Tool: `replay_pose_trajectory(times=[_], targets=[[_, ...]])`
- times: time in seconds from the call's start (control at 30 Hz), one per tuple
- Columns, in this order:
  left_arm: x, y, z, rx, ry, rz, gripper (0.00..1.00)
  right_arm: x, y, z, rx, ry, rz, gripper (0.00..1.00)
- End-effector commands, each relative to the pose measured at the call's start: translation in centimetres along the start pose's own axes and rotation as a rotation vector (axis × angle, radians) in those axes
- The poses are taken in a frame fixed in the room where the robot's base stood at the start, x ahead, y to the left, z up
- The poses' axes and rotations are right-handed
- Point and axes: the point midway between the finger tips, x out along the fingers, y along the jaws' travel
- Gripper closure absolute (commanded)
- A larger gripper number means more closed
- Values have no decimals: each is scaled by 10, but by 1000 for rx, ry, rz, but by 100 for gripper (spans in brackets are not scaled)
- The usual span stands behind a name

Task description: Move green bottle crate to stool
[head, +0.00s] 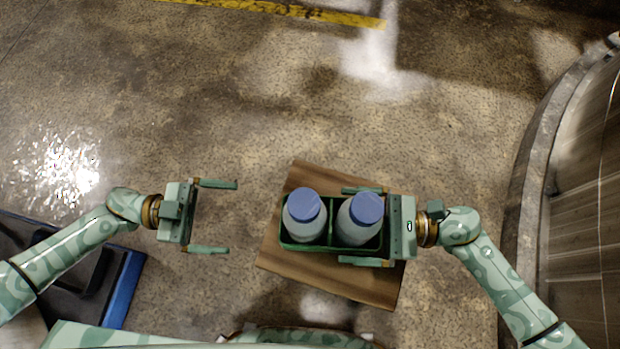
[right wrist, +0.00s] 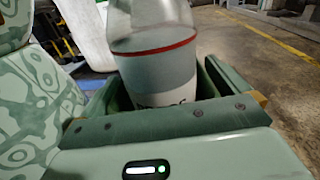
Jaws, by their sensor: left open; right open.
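The green bottle crate (head: 333,210) holds two bottles with blue caps, a left bottle (head: 304,215) and a right bottle (head: 359,218). It rests on the wooden top of the stool (head: 375,291). My right gripper (head: 364,226) is open at the crate's right end, with a finger along each long side. The right wrist view shows a bottle (right wrist: 155,65) with a red line close in front of that gripper. My left gripper (head: 232,217) is open and empty, to the left of the crate with a gap between. The stool's legs are hidden.
A large round metal vessel (head: 585,170) stands at the right edge. A dark platform with a blue edge (head: 127,285) is at lower left, by my left arm. The concrete floor beyond the stool is clear up to a yellow line (head: 290,10).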

Motion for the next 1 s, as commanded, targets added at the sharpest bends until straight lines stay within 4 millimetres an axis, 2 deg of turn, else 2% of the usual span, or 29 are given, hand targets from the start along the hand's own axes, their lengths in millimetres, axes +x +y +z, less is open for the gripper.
replay_pose_trajectory(times=[0.17, 0.4, 0.5, 0.7, 1.0], targets=[[-1, 0, 0, 0, 1, 0, 0, -32, 0, -1, 2, 6, 0, 0], [-1, 0, 0, 0, 1, 0, 0, -87, 0, -1, 3, 5, -1, 0], [-1, 0, 0, 0, 1, 0, 0, -103, 0, -1, 2, 5, 0, 0], [-1, 0, 0, -1, 1, 0, 0, -116, 0, 0, 1, 2, -1, 0], [0, 0, 0, -1, 1, 0, 0, -116, 0, 0, 1, 1, 0, 0]])
